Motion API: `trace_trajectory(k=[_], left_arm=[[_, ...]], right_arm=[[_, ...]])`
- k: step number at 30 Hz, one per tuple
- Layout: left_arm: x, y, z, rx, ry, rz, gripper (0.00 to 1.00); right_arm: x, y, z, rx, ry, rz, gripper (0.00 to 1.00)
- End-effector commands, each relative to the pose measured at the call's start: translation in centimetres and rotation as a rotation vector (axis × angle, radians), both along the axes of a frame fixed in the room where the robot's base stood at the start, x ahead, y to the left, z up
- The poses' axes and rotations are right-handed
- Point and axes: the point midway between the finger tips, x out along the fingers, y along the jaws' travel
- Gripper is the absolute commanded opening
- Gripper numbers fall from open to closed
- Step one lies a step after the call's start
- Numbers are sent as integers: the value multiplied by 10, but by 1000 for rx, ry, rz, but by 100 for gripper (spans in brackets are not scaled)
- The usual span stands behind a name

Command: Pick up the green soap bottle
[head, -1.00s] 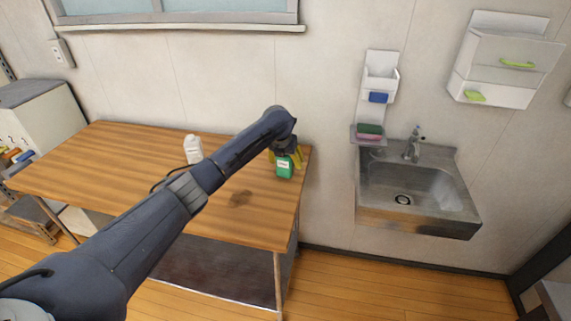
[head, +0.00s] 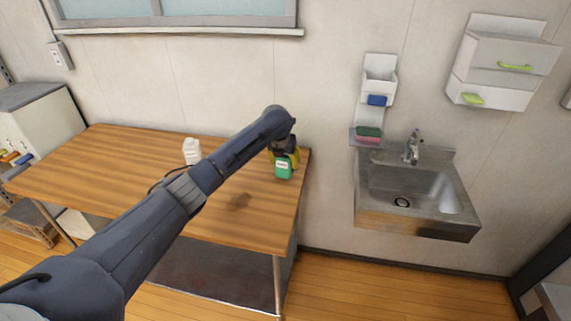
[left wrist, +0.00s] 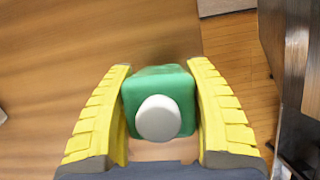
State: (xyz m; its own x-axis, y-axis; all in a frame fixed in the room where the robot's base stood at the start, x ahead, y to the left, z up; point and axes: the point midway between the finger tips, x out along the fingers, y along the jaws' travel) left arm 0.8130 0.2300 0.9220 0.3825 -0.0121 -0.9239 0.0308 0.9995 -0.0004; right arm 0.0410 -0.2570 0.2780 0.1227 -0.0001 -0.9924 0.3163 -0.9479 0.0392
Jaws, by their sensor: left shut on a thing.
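The green soap bottle (head: 283,169) is at the right end of the wooden table (head: 120,165) in the head view, with a pale label on its front. In the left wrist view the green bottle (left wrist: 160,88) shows from above with its white cap, between two yellow fingers. My left gripper (head: 285,153) comes down over it and is shut on it, a finger on each side. Whether the bottle's base touches the table is hard to tell. My right gripper is not in view.
A white bottle (head: 192,150) stands on the table behind my left arm. A metal sink (head: 410,195) is on the wall to the right, with a small shelf (head: 366,132) holding sponges beside it. The tabletop around the green bottle is mostly clear.

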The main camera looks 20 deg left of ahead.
Motion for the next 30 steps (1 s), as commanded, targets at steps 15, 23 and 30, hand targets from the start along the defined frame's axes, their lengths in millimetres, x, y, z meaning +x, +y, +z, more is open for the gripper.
trace_trajectory(k=[15, 23, 30], left_arm=[[1, 0, 108, 1, -5, -2, 12], [1, 0, 157, 0, -4, -1, 12], [1, 0, 181, 1, -2, 0, 12]], right_arm=[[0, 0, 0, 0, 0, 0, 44], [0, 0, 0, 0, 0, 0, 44], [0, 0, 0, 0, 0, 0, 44]])
